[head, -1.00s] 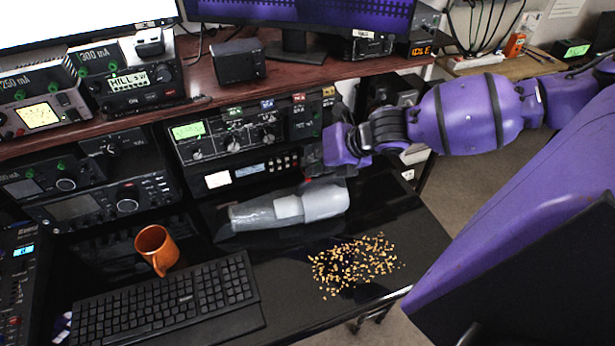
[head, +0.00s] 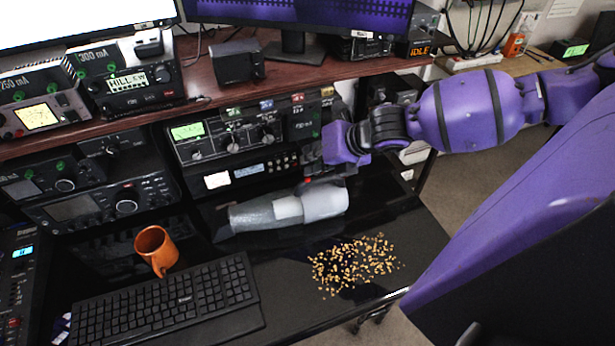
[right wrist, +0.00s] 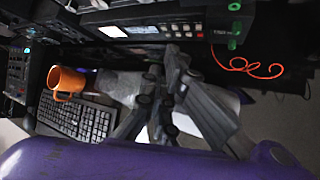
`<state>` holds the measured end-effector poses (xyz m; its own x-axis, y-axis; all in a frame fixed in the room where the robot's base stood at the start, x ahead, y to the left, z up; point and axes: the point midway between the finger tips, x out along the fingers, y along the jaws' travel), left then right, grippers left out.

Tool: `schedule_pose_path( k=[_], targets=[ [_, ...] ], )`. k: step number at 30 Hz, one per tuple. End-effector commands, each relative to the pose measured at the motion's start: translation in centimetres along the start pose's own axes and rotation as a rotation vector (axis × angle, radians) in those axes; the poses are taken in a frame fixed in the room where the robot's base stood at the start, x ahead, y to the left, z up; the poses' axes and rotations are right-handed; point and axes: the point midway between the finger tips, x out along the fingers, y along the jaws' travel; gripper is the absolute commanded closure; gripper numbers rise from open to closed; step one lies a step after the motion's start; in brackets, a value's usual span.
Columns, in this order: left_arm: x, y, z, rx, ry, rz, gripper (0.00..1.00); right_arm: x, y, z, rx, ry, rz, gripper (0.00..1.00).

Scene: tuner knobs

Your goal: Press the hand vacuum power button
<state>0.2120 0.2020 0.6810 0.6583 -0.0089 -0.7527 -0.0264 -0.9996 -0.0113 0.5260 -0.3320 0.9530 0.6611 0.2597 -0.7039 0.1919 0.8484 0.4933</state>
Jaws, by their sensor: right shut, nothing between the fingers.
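The hand vacuum (head: 288,210) is a long grey body with a lighter patch in the middle, lying on its side on the black desk. My right gripper (head: 314,168) is dark and sits just above and behind the vacuum's right part, in front of the radio. Its fingers are shut and empty in the right wrist view (right wrist: 165,88), where they cover the middle of the vacuum (right wrist: 118,86). A small red spot shows by the gripper; I cannot tell whether it is the power button. Contact with the vacuum cannot be told. My left gripper is not in view.
An orange mug (head: 156,250) and a black keyboard (head: 165,300) are on the left of the desk. Scattered tan crumbs (head: 355,264) lie in front of the vacuum. A radio with knobs (head: 235,140) stands behind it, under a wooden shelf (head: 200,75).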

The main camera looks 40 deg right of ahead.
Motion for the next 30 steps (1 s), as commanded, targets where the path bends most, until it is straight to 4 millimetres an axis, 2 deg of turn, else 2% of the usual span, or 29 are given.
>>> schedule_pose_path(
  k=[11, 30],
  targets=[
    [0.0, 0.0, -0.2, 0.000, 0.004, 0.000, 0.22, -0.3, 0.3, 0.2, 0.000, 0.000, 0.000, 1.00],
    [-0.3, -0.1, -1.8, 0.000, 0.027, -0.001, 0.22, -4.3, 3.2, 3.1, -0.001, -0.001, 0.000, 1.00]
  ],
)
